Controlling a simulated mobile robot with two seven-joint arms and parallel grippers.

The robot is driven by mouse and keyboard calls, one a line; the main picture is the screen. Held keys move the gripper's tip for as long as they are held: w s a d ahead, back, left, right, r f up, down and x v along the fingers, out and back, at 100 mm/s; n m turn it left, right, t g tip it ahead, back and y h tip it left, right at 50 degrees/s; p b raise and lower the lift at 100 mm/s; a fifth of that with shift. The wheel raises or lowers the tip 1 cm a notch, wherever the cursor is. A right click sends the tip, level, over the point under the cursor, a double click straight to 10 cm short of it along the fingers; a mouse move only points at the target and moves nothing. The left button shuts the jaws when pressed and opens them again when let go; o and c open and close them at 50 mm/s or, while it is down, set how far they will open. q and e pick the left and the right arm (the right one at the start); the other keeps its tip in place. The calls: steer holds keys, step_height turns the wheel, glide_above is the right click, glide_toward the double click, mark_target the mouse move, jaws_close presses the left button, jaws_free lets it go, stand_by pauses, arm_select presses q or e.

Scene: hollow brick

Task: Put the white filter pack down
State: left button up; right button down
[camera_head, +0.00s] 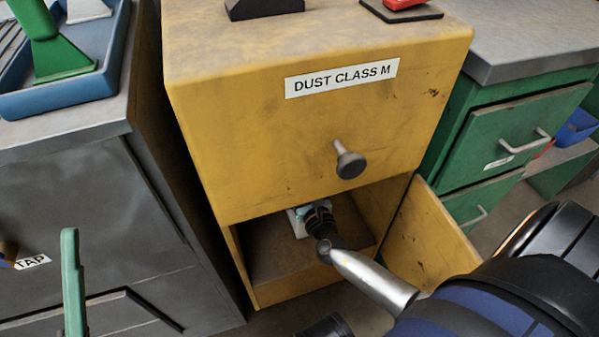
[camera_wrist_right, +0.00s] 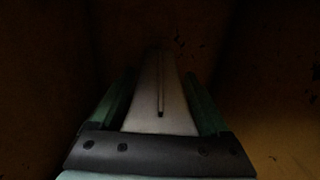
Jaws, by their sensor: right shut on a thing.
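The white filter pack (camera_wrist_right: 158,98) is between the green fingers of my right gripper (camera_wrist_right: 160,78) in the right wrist view. It looks pale grey in the dim light, with a dark line down its middle. In the head view my right gripper (camera_head: 304,220) is inside the open lower compartment of the yellow cabinet (camera_head: 240,120), above its floor. The pack is mostly hidden there by my wrist and the cabinet front. I cannot tell if the pack touches the floor. A green upright finger, apparently of my left gripper (camera_head: 71,280), shows at the lower left; its other finger is not visible.
The yellow cabinet door (camera_head: 432,235) stands open on the right, close to my right arm. A round knob (camera_head: 349,162) sticks out above the opening. A grey cabinet (camera_head: 90,200) stands left, green drawers (camera_head: 510,140) right. The compartment floor (camera_head: 275,265) looks bare in front of the gripper.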

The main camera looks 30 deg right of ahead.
steer(key=shift+r, duration=0.1)
steer(key=shift+f, duration=0.3)
jaws_free()
steer(key=shift+r, duration=0.2)
